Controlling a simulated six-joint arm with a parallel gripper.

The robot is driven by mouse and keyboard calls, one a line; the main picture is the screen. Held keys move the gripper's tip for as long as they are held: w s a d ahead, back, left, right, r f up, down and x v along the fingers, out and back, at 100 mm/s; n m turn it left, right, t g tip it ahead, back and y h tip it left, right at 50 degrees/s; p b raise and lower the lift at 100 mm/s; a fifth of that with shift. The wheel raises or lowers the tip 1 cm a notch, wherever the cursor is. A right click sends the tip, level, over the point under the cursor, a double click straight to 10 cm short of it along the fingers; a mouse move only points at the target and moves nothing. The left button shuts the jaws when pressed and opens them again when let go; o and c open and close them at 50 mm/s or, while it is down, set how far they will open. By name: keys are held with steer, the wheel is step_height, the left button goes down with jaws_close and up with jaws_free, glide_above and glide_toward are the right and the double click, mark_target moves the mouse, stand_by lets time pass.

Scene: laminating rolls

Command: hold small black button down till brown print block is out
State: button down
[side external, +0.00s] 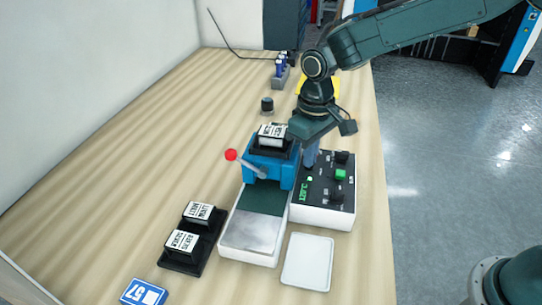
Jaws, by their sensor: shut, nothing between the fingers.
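A control box (325,216) with a black top stands right of a blue press (262,172). Its face has a lit green display (305,190), a green button (341,174) and dark knobs or buttons, one at the back right (342,157) and one nearer the front (337,199). I cannot tell which is the small black button. My gripper (310,160) points down, shut and empty, at the back left of the box, beside the press. Whether its tips touch a button is hidden. I see no brown print block; a white-labelled block (271,131) sits on the press.
A red-knobbed lever (231,155) sticks out left of the press. Two labelled blocks sit in a black holder (187,262) at the front left. The table's left side is clear.

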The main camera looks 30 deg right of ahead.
steer(key=shift+r, duration=3.35)
steer(key=shift+r, duration=0.1)
steer(key=s+d+r+m+t, duration=0.1)
steer(key=s+d+r+t, duration=0.2)
steer(key=s+d+r, duration=0.7)
steer(key=s+d+f+m+t, duration=0.1)
steer(key=s+d, duration=0.1)
steer(key=s, duration=0.5)
steer(key=s+d+f+m+t, duration=0.1)
steer(key=s+d, duration=0.1)
steer(key=s, duration=0.6)
steer(key=shift+s+d+f+t, duration=0.2)
steer(key=shift+d+f+t, duration=0.1)
steer(key=shift+d+f, duration=0.1)
